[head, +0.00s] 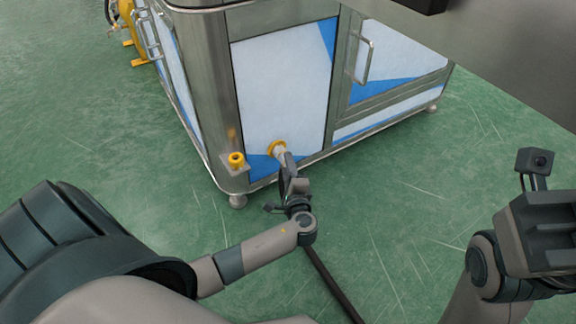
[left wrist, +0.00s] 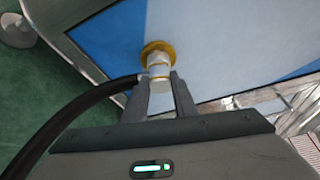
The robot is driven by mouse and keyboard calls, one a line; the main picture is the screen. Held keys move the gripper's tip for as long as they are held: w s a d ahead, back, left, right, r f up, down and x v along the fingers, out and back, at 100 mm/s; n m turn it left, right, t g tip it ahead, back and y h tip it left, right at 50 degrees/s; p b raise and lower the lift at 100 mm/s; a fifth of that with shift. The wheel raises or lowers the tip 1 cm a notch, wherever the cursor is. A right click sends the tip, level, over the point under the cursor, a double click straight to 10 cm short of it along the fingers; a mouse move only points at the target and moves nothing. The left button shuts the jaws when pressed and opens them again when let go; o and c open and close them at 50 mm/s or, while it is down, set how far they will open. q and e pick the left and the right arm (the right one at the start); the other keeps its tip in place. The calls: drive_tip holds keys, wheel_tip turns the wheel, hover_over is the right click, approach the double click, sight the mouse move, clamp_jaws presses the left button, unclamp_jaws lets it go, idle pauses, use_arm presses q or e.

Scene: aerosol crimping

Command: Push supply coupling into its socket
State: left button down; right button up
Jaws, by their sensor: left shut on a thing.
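The socket with its yellow ring (head: 276,148) is on the lower front panel of the steel machine; the ring (left wrist: 157,49) also shows in the left wrist view. The pale supply coupling (left wrist: 159,72) is at the ring, in line with it. Whether it is fully seated I cannot tell. My left gripper (left wrist: 161,92) is shut on the coupling, its fingers on both sides; in the head view the gripper (head: 290,170) is at the panel. A black hose (left wrist: 85,110) runs from the coupling to the left. My right gripper (head: 545,235) is at the right edge, away from the machine; its fingertips are unclear.
A yellow fitting (head: 236,159) sits on a small bracket left of the socket. The steel cabinet (head: 280,85) has doors with handles and stands on feet. Green floor (head: 420,200) is clear to the right. Yellow equipment (head: 130,35) stands at the back left.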

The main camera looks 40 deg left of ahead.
use_arm(q)
drive_tip(key=shift+p, duration=0.3)
idle(1.0)
drive_tip(key=shift+a, duration=0.15)
idle(0.6)
drive_tip(key=c, duration=1.4)
unclamp_jaws()
drive_tip(key=shift+o, duration=0.2)
